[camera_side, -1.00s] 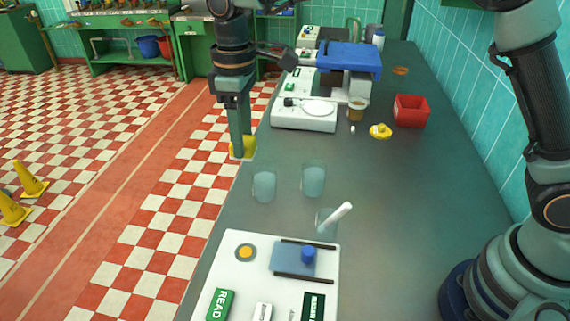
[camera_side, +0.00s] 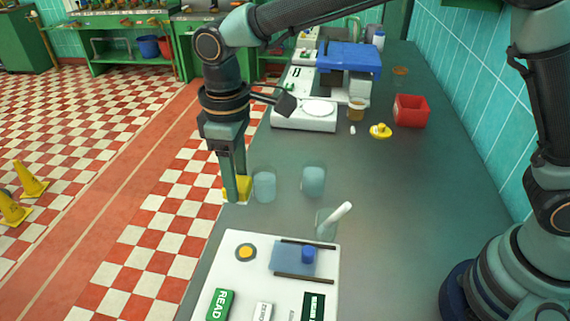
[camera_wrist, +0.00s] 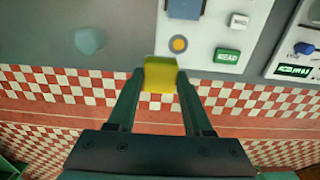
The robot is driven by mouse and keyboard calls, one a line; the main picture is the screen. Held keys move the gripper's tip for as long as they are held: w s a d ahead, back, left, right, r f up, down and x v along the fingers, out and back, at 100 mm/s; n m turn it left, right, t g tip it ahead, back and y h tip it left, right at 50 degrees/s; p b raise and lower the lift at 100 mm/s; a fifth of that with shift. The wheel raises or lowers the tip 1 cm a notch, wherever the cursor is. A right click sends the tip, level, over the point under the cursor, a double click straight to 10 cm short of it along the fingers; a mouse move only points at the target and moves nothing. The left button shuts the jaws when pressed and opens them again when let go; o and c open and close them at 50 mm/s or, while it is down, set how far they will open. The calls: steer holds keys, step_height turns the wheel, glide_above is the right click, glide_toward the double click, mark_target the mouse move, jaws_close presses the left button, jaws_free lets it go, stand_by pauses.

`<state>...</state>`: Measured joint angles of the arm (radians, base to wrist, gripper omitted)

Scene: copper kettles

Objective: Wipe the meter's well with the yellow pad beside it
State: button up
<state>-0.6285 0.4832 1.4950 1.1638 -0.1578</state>
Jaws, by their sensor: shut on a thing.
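My gripper (camera_side: 235,192) is shut on the yellow pad (camera_side: 240,184), holding it at the bench's left edge beside a cup. In the wrist view the yellow pad (camera_wrist: 160,75) sits between my gripper's fingertips (camera_wrist: 160,82). The white meter (camera_side: 236,268) lies at the near end of the bench, nearer the camera than the pad. It carries a round well (camera_side: 246,252), a grey ring with a yellow-orange middle, also visible in the wrist view (camera_wrist: 179,44). A bluish plate with a blue knob (camera_side: 308,254) lies between two dark rails beside the well. The pad is apart from the well.
Two bluish cups (camera_side: 264,185) (camera_side: 313,181) stand near the pad. A clear cup holding a white stick (camera_side: 341,213) stands just behind the meter. A white scale (camera_side: 304,118), an amber cup (camera_side: 356,109), a yellow lidded piece (camera_side: 380,131) and a red bin (camera_side: 410,111) are farther back.

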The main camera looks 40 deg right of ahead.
steer(key=shift+s+a+f, duration=0.3)
steer(key=shift+s+f, duration=0.3)
steer(key=shift+f, duration=0.6)
steer(key=shift+s+a+f, duration=0.3)
steer(key=shift+s+f, duration=0.25)
steer(key=shift+f, duration=0.7)
steer(key=shift+s+a+f, duration=0.3)
steer(key=shift+s+f, duration=0.3)
steer(key=shift+f, duration=0.6)
steer(key=shift+r, duration=0.1)
